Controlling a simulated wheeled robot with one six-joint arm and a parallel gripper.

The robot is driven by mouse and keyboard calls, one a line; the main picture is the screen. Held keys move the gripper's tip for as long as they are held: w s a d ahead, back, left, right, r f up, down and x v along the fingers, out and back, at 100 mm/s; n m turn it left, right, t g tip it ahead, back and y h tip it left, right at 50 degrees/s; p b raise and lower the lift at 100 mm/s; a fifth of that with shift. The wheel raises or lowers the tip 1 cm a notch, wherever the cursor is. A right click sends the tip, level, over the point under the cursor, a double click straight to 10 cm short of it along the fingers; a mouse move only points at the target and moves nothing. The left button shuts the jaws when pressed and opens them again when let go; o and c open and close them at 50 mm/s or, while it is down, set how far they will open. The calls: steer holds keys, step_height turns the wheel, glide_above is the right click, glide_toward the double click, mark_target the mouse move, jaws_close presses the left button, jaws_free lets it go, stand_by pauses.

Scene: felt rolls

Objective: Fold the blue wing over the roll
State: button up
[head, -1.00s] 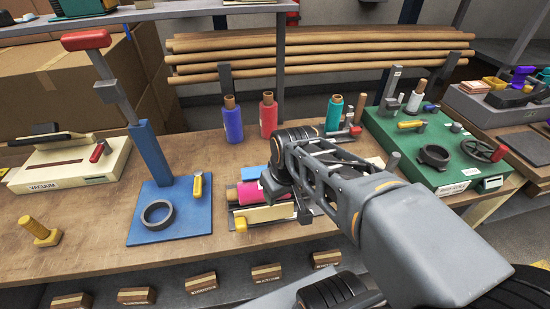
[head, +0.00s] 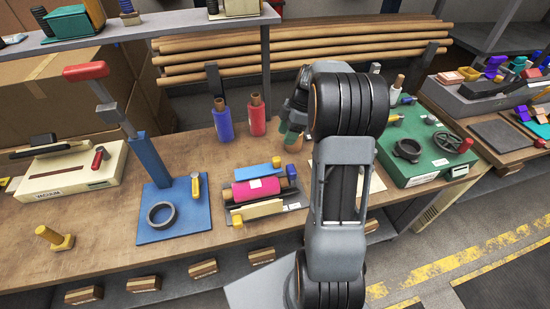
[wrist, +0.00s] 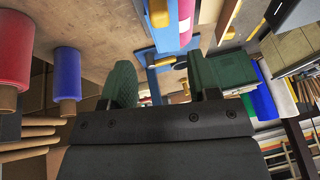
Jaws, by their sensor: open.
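The pink roll (head: 256,191) lies in the low grey holder (head: 229,197) on the bench, with a small white label on top. The blue wing (head: 253,172) stands along its far side, apart from the top of the roll. A cream wing (head: 257,209) runs along its near side. My gripper (head: 289,135) is beyond and to the right of the holder, touching neither wing. Its green-padded fingers are spread in the wrist view (wrist: 163,86), with no held thing visible between them. Blue and pink parts at the top of that view are only partly seen.
A blue roll (head: 222,120) and a red roll (head: 257,116) stand behind the holder. The blue press (head: 152,185) is at left, the green machine (head: 440,160) at right. A small blue block (head: 291,172) sits at the holder's right end. Bare bench lies in front.

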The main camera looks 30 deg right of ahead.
mark_target(276, 158)
steer(key=p+x, duration=0.2)
steer(key=x, duration=0.9)
steer(key=shift+f, duration=0.15)
steer(key=shift+c, duration=0.4)
jaws_close()
